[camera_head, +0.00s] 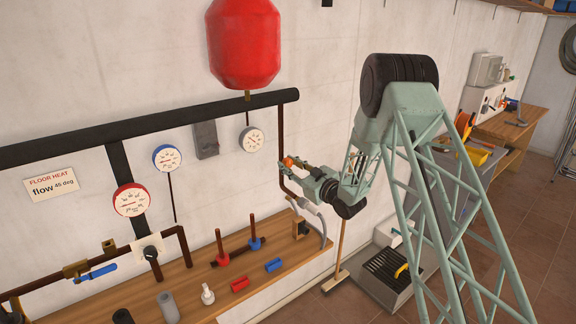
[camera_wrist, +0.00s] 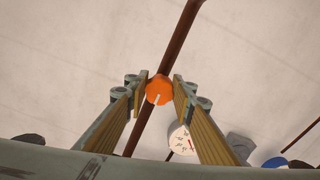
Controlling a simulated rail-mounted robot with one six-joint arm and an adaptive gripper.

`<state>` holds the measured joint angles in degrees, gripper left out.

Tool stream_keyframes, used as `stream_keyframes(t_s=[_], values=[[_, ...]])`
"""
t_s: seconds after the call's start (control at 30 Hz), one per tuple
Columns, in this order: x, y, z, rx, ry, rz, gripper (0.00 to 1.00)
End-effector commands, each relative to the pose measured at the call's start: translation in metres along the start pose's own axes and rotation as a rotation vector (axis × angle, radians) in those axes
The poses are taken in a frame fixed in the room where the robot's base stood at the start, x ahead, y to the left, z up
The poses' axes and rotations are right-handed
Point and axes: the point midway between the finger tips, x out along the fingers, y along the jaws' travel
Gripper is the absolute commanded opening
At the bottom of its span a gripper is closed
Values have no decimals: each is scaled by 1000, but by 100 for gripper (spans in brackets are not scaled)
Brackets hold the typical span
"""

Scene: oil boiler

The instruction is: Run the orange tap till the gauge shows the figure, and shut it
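My gripper (camera_head: 300,167) is at the tap. In the wrist view my gripper (camera_wrist: 162,84) has its two fingers apart, one on each side of the knob, with small gaps; contact is not clear. A white gauge (camera_head: 252,140) hangs left of the tap below the red tank; it shows partly behind the right finger in the wrist view (camera_wrist: 181,139). Its reading is too small to tell.
A red-rimmed gauge (camera_head: 131,200) and a blue-rimmed gauge (camera_head: 167,158) are further left. A sign (camera_head: 51,184) reads "FLOOR HEAT flow", apparently 45 deg. The red tank (camera_head: 243,42) and black pipe (camera_head: 150,124) are above. Several loose parts lie on the wooden bench (camera_head: 190,285).

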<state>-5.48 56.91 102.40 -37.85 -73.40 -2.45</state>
Motion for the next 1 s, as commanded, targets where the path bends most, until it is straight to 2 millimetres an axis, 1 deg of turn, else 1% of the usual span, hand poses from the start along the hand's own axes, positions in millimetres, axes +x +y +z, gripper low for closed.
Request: stream_keyframes(t_s=[0.03, 0.1, 0.57, 1.0], values=[[0, 0, 0, 0, 0, 0, 17], [0, 0, 0, 0, 0, 0, 12], [0, 0, 1, -26, 1, 0, 12], [0, 0, 3, -144, 1, 0, 12]])
